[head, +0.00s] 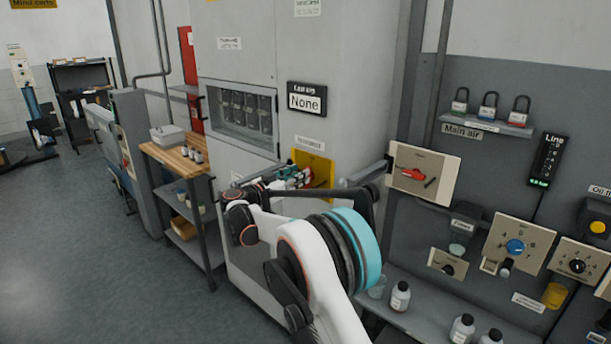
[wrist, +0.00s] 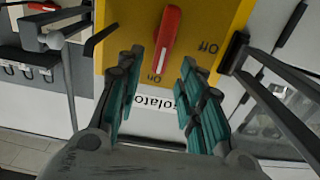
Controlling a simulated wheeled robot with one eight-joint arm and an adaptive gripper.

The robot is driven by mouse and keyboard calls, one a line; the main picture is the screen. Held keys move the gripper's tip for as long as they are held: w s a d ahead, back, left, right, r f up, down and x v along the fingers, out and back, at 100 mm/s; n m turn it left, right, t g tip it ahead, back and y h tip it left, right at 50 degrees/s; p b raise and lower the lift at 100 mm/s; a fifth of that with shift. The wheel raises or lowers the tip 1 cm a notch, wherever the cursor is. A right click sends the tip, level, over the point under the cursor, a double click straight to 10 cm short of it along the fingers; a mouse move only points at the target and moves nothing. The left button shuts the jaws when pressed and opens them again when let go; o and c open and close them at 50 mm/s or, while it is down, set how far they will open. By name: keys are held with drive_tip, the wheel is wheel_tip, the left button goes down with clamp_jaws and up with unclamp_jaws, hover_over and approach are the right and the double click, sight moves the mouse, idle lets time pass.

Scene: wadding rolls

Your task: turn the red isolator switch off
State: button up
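The red isolator switch handle (wrist: 167,38) sits on a yellow plate (wrist: 225,22) in the wrist view. Its near end points toward the "On" mark, and "Off" is printed to the right. My gripper (wrist: 161,62) is open, with one teal-padded finger on each side of the handle's near end. The fingers look apart from the handle; I cannot tell the depth gap. In the head view the yellow plate (head: 324,167) is on the grey cabinet, with my gripper (head: 297,177) in front of it, largely hiding the handle.
A beige panel with another red handle (head: 413,174) stands right of my arm. A wooden-topped cart (head: 165,155) stands left. The floor at left is clear.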

sight(306, 189)
drive_tip(key=shift+b+x, duration=0.35)
drive_tip(key=shift+x, duration=1.95)
clamp_jaws()
